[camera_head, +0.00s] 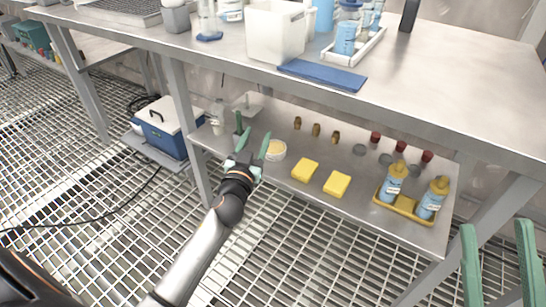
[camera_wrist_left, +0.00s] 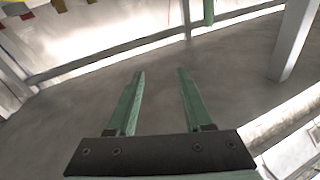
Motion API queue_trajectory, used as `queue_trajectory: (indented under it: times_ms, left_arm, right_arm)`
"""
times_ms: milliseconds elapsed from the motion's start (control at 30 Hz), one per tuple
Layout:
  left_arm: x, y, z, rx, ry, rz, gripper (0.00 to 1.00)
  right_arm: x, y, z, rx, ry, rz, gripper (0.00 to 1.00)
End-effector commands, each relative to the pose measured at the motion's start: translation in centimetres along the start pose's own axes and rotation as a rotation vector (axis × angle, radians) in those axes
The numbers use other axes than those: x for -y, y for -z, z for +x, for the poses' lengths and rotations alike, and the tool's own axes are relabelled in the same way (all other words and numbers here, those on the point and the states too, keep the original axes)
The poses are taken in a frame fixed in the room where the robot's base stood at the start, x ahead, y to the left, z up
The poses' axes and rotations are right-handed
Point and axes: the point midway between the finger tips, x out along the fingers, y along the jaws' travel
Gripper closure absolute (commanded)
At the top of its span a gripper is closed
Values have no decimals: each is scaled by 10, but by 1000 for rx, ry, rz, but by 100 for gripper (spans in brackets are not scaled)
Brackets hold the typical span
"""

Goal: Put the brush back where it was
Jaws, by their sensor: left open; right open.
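I cannot make out the brush for certain. A slim dark-green upright piece (camera_head: 238,121) stands on the lower shelf just beyond my left gripper; it may be a handle. In the left wrist view a green upright piece (camera_wrist_left: 208,11) shows at the top edge, cut off. My left gripper (camera_head: 256,133) is open over the left end of the lower shelf (camera_head: 330,212). In the wrist view nothing is between its fingers (camera_wrist_left: 160,72). My right gripper (camera_head: 497,224) is open and empty at the lower right of the head view, in front of the bench.
A round tub (camera_head: 276,150), yellow sponges (camera_head: 305,170) and a yellow tray (camera_head: 405,207) with two bottles are on the lower shelf. A bench leg (camera_head: 190,130) stands left of my left gripper. A blue cooler (camera_head: 165,130) is further left. The bench top overhangs the shelf.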

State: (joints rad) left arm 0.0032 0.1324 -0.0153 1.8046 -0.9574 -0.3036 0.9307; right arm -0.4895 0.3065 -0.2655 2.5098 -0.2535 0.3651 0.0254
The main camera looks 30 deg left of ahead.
Motion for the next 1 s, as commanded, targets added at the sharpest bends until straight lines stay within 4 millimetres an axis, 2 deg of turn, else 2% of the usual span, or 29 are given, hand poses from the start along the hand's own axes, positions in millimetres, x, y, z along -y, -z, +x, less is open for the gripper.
queue_trajectory:
  times_ms: [33, 100, 167, 200, 300, 433, 500, 600, 1000]
  left_arm:
    - [-26, 19, -24, -59, -114, 33, 49]
    - [-62, 53, -63, -170, -273, 70, 49]
    - [-88, 84, -102, -279, -388, 85, 49]
    - [-100, 107, -128, -357, -449, 87, 49]
    - [-116, 159, -188, -537, -546, 66, 49]
    - [-115, 207, -240, -703, -583, 17, 49]
    - [-111, 222, -255, -753, -583, -1, 49]
    - [-109, 232, -264, -785, -580, -13, 49]
    - [-108, 232, -264, -786, -578, -12, 49]
  right_arm:
    - [0, 0, 0, 0, 1, 0, 50]
    - [0, 0, 0, 1, 2, -1, 50]
    - [0, 0, 0, 0, 2, -1, 50]
    - [0, 0, 0, 0, 2, -1, 50]
    - [0, 0, 0, 0, 1, -1, 50]
    - [0, 0, 0, 0, 1, -1, 50]
    - [0, 0, 0, 0, 1, -1, 50]
    - [0, 0, 0, 0, 1, -1, 50]
    - [-1, 0, 0, 0, -3, -1, 50]
